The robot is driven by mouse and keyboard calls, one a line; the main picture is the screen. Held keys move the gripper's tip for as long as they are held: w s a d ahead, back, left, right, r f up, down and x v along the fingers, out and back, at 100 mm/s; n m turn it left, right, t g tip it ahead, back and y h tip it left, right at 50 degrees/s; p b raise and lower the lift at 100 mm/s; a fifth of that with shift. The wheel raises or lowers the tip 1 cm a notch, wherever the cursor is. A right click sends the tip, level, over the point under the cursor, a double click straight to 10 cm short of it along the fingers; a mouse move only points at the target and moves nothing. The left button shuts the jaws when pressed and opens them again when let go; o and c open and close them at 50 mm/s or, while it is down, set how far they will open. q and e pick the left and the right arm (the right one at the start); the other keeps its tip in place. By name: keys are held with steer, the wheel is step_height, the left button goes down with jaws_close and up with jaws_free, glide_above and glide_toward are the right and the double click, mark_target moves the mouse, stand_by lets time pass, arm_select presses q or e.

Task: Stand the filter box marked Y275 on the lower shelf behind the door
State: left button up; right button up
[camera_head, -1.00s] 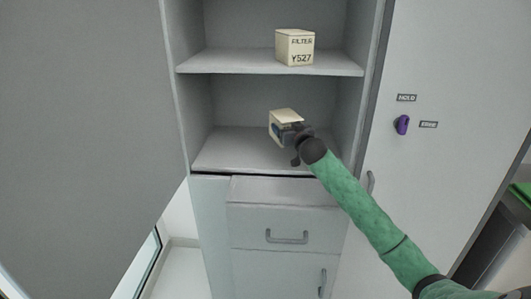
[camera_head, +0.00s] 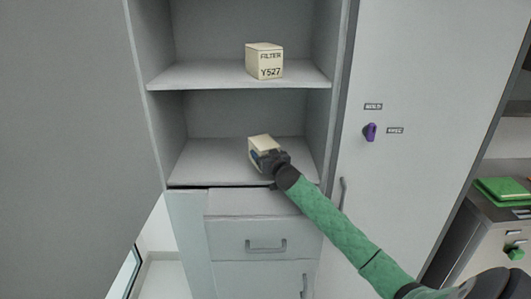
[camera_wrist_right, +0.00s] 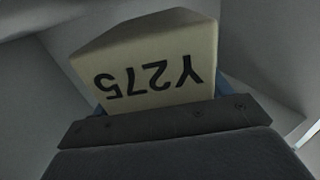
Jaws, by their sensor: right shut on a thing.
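The cream filter box marked Y275 (camera_head: 262,142) is in my right gripper (camera_head: 263,158), inside the lower shelf space. In the right wrist view the box (camera_wrist_right: 150,65) shows its Y275 marking upside down, with the gripper (camera_wrist_right: 160,115) shut on it. The lower shelf (camera_head: 205,165) is bare around the box. I cannot tell whether the box touches the shelf. The open door (camera_head: 70,130) fills the left of the head view. My left gripper is not in view.
A tall panel with a purple knob (camera_head: 370,132) is right of the shelves. Drawers (camera_head: 250,238) are below. A green item (camera_head: 503,190) lies at the far right.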

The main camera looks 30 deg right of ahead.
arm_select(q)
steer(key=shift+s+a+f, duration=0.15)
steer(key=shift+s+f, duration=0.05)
arm_select(e)
steer(key=shift+f, duration=0.3)
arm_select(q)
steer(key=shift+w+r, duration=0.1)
arm_select(e)
steer(key=shift+f, duration=0.4)
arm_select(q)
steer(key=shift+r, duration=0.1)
arm_select(e)
steer(key=shift+f, duration=0.1)
steer(key=shift+f, duration=0.15)
steer(key=o, duration=1.2)
steer(key=shift+a+f, duration=0.1)
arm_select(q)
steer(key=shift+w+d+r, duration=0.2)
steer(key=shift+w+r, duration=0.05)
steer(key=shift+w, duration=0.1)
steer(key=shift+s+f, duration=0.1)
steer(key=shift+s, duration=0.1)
